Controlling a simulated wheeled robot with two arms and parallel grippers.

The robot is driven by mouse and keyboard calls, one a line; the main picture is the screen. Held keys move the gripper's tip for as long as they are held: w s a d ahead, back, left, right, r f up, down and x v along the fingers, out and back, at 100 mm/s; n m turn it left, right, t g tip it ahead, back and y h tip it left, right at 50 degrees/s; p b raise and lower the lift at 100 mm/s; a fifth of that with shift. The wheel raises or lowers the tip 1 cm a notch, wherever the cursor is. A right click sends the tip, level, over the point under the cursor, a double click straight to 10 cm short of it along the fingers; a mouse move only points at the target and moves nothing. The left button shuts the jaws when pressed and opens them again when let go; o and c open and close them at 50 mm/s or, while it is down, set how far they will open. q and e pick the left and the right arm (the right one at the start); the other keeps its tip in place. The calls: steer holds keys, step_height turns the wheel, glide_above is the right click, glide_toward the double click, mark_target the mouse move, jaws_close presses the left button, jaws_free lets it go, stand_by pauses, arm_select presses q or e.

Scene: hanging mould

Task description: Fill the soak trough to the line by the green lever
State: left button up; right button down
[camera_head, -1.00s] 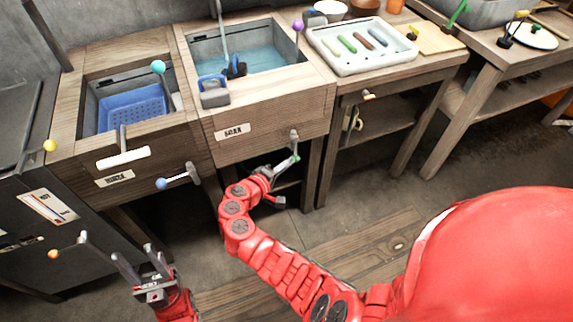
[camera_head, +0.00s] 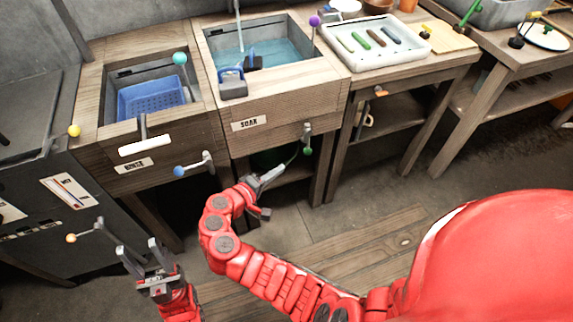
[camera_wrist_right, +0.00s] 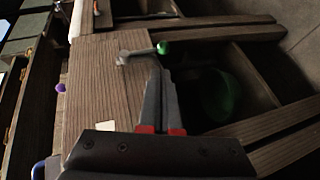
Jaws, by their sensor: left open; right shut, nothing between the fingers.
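The soak trough (camera_head: 298,82) is a wooden basin marked SOAK, with blue-green water (camera_head: 285,53) inside. A fill line cannot be made out. The green lever (camera_head: 307,138) is on its front face, with its green knob hanging down; the knob also shows in the right wrist view (camera_wrist_right: 163,48). My right gripper (camera_head: 282,170) is shut and empty, just below and left of the knob. In the wrist view its fingertips (camera_wrist_right: 158,72) end close to the knob; contact is unclear. My left gripper (camera_head: 140,252) is open and empty at lower left, away from the trough.
The rinse basin (camera_head: 92,112) with a blue basket stands left, with a blue-knobbed lever (camera_head: 192,167) in front. A blue-handled block (camera_head: 232,85) sits on the soak trough's front rim. A white tray (camera_head: 352,62) with coloured pieces is right. A green container (camera_wrist_right: 220,95) is below.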

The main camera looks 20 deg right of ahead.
steer(key=shift+v, duration=1.2)
stand_by(5.5)
steer(key=s+d+f+m+g+y+b, duration=0.15)
steer(key=d+f+y, duration=0.25)
steer(key=f, duration=0.4)
steer(key=s+d+f+m+g+y, duration=0.2)
steer(key=d+f+g+y, duration=0.15)
steer(key=f, duration=0.35)
steer(key=s+d+f+m+g+y+b, duration=0.15)
steer(key=d+f+y, duration=0.25)
steer(key=f, duration=0.4)
steer(key=d+r+m+t+y+b, duration=0.1)
steer(key=d+r+m+t+y, duration=0.1)
steer(key=d+r+t, duration=0.2)
steer(key=d+r+m+t+y, duration=0.2)
steer(key=d+r+t+y, duration=0.1)
steer(key=r, duration=0.8)
steer(key=d+r+m+t+y+b, duration=0.1)
steer(key=d+r+m+t+y, duration=0.1)
steer(key=d+r+t, duration=0.4)
step_height(320, 180, up, 2)
steer(key=shift+w+d+r+m+y+b, duration=0.15)
steer(key=shift+w+d+m+y+b, duration=0.3)
steer(key=shift+d, duration=0.3)
